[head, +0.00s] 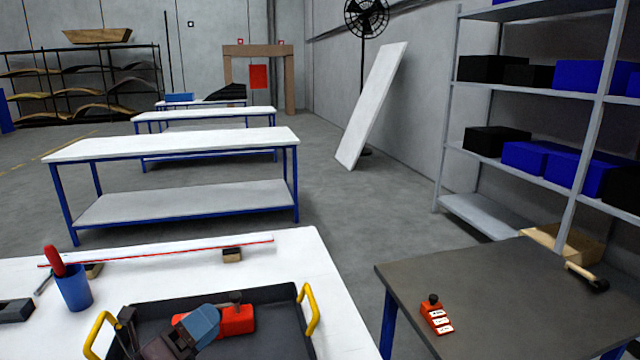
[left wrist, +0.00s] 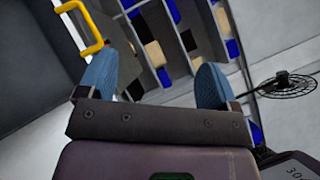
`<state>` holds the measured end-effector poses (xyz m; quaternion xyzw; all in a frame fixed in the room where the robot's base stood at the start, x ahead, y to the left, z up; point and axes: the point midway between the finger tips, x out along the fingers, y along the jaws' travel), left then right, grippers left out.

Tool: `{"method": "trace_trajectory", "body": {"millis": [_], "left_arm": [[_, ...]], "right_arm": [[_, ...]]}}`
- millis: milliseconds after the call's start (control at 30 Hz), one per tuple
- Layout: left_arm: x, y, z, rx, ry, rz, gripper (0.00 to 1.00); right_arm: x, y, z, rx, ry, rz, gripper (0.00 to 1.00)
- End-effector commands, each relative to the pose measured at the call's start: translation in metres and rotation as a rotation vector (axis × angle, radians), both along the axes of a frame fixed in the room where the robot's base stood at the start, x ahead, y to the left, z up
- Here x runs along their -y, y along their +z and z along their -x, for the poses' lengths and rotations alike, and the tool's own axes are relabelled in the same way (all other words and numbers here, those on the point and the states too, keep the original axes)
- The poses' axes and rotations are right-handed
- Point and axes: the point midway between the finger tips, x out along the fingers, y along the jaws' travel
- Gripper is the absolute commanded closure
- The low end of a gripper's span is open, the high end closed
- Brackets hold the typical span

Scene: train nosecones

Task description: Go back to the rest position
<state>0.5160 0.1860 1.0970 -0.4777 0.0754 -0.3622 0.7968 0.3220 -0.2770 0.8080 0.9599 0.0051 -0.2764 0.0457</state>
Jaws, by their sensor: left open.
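My left gripper (head: 200,326) is low in the head view, in front of the black tray with yellow handles (head: 275,294). Its blue fingertips stand wide apart in the left wrist view (left wrist: 160,84), with nothing held between them. A red-orange tool with a dark knob (head: 238,318) shows just beyond the gripper, partly hidden by it. I cannot tell whether the gripper touches it. My right gripper is not in view.
The tray is on a white table (head: 345,335) with a blue cup (head: 73,288) and a long strip (head: 170,250). A dark table (head: 510,295) at right holds another red-orange tool (head: 437,315). Shelving (head: 448,130) stands behind it. Floor shows between the tables.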

Motion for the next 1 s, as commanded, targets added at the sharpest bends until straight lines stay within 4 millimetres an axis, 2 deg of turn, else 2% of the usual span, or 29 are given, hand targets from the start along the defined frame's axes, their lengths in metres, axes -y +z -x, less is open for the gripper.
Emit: {"method": "trace_trajectory", "body": {"millis": [133,267,367,533,667,800,1000], "left_arm": [[-0.027,-0.003,0.007,-0.158,0.194,0.302,0.15],[-0.056,-0.018,0.017,-0.314,0.37,0.551,0.15],[-0.077,-0.036,0.03,-0.442,0.506,0.735,0.15],[-0.106,-0.078,0.065,-0.675,0.745,1.022,0.15],[-0.117,-0.112,0.102,-0.866,0.928,1.22,0.15],[-0.119,-0.144,0.148,-1.067,1.118,1.394,0.15],[-0.111,-0.166,0.196,-1.261,1.294,1.526,0.15]], "right_arm": [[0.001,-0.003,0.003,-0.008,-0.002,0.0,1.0],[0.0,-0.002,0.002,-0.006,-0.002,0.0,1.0],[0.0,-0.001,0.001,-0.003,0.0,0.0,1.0],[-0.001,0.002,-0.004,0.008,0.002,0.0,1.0],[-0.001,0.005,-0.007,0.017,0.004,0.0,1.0],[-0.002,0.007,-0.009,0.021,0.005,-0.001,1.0],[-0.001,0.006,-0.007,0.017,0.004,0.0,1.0]]}}
